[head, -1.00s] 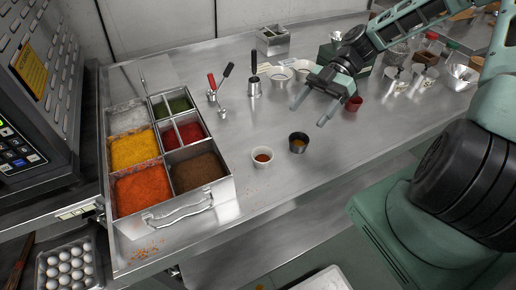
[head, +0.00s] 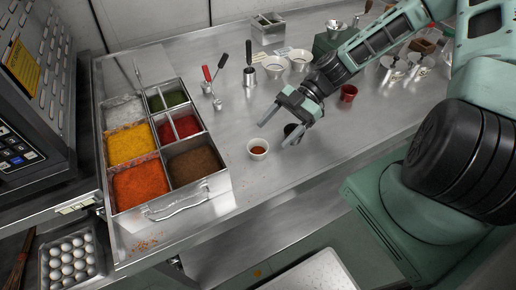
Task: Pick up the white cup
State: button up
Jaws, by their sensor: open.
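A small white cup (head: 258,149) with reddish-brown contents stands upright on the steel counter, right of the spice tray. My gripper (head: 274,135) is open and empty, its two fingers pointing down and left. In the picture its fingertips lie just above and right of the white cup, apart from it; the exact height is hard to tell.
A metal tray of coloured spices (head: 222,187) stands at left. Tools in metal holders (head: 250,77), white bowls (head: 274,67) and a red cup (head: 348,93) stand farther back. Bare counter lies between cup and tray.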

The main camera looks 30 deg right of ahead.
aim_at(251, 154)
jog(key=x, duration=0.2)
jog(key=p+x, duration=0.1)
jog(key=x, duration=0.1)
jog(key=shift+a+r+p, duration=0.3)
jog(key=shift+a+r, duration=0.05)
jog(key=shift+s+a+f, duration=0.1)
jog(key=shift+a+f, duration=0.25)
jog(key=c, duration=1)
